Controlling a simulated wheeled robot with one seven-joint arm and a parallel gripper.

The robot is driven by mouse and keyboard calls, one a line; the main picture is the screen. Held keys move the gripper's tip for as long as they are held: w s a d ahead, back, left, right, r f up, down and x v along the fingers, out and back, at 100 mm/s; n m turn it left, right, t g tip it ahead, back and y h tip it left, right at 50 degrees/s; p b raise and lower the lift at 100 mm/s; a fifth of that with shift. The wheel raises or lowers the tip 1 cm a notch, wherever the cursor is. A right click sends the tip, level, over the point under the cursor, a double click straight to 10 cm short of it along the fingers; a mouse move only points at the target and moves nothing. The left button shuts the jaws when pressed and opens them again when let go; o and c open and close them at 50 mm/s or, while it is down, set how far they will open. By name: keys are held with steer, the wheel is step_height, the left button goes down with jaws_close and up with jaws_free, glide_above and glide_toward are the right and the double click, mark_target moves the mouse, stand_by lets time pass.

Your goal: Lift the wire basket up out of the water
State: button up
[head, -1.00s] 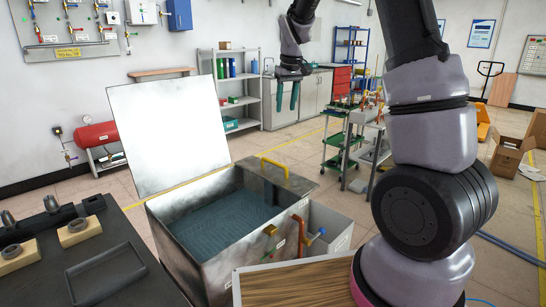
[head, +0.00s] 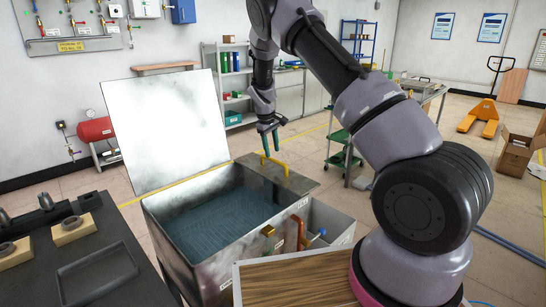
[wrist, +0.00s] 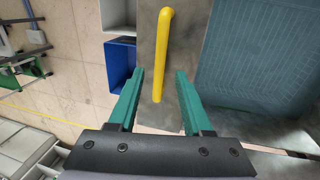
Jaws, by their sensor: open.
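The wire basket (head: 215,222) shows as a faint grid under the blue water in the open metal tank (head: 180,268). A yellow handle (head: 273,162) stands on a flat metal plate (head: 292,182) at the tank's right rim. My gripper (head: 272,143) is open and empty just above this handle. In the wrist view the yellow handle (wrist: 163,60) lies ahead between the two green fingers, its near end close to the level of the fingertips (wrist: 160,75). The grid under the water (wrist: 265,50) is to the right. I cannot tell whether the fingers touch the handle.
The tank's lid (head: 168,120) stands open at the back left. A dark bench (head: 80,250) with small parts and a tray is at the left. A wooden-topped surface (head: 295,280) is in front, with valves (head: 300,235) beside the tank. A blue bin (wrist: 120,62) is left of the plate.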

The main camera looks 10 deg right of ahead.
mark_target(273, 160)
steer(key=shift+w+d+f, duration=0.1)
steer(key=shift+d+f, duration=0.1)
steer(key=shift+f, duration=0.7)
steer(key=shift+w+d+f, duration=0.1)
steer(key=shift+d+f, duration=0.05)
steer(key=shift+f, duration=0.75)
jaws_close()
